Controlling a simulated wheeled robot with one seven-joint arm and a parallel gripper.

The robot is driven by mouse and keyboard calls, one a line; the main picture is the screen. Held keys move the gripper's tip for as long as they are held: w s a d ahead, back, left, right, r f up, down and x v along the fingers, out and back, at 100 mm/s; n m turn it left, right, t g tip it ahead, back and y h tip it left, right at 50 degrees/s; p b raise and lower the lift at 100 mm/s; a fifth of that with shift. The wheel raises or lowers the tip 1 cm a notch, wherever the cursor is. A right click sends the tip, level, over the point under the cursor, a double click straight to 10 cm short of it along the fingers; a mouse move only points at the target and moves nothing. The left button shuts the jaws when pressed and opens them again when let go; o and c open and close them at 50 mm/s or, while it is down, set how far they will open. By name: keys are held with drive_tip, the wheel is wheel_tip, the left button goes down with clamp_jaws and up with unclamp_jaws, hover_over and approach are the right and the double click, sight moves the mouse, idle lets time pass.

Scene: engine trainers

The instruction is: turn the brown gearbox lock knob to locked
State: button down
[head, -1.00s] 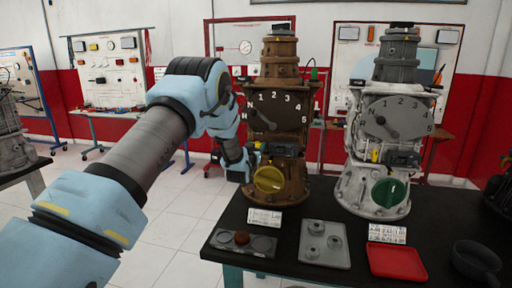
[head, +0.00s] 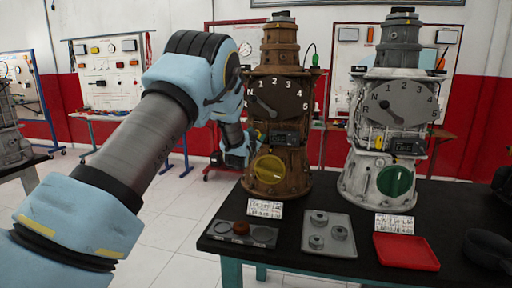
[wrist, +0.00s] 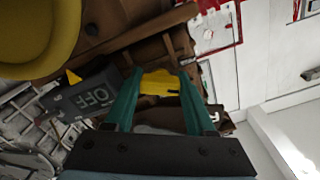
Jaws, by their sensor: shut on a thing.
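The brown gearbox (head: 287,90) stands upright at the left of the dark table. Its front has a numbered plate with a pointer, a small dark display box (head: 285,138) and a big round yellow dial (head: 269,170). In the wrist view the display box (wrist: 88,95) reads OFF, and part of the yellow dial (wrist: 35,35) fills the upper left corner. My gripper (wrist: 158,80) has green fingers shut on a small yellow knob (wrist: 158,82) beside the display box. The fingers hide part of the knob, so its turn is unclear. In the head view my gripper (head: 250,143) is small and mostly hidden.
A white gearbox (head: 404,95) with a green dial stands to the right. In front lie a grey tray (head: 340,220) with several round parts, a red tray (head: 406,252), a dark plate (head: 225,238) and paper cards. Open floor lies left of the table.

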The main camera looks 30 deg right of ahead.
drive_tip(key=m+b, duration=0.3)
drive_tip(key=b, duration=0.2)
drive_tip(key=shift+f+m, duration=0.35)
drive_tip(key=shift+m, duration=0.05)
drive_tip(key=m+b, duration=0.3)
drive_tip(key=b, duration=0.1)
drive_tip(key=shift+m, duration=0.3)
drive_tip(key=m+b, duration=0.3)
drive_tip(key=b, duration=0.1)
drive_tip(key=shift+r+m, duration=0.15)
drive_tip(key=shift+m, duration=0.25)
drive_tip(key=shift+r+m+b, duration=0.1)
drive_tip(key=shift+m+b, duration=0.6)
drive_tip(key=shift+b, duration=0.15)
drive_tip(key=shift+r, duration=0.1)
drive_tip(key=shift+c, duration=1.2)
unclamp_jaws()
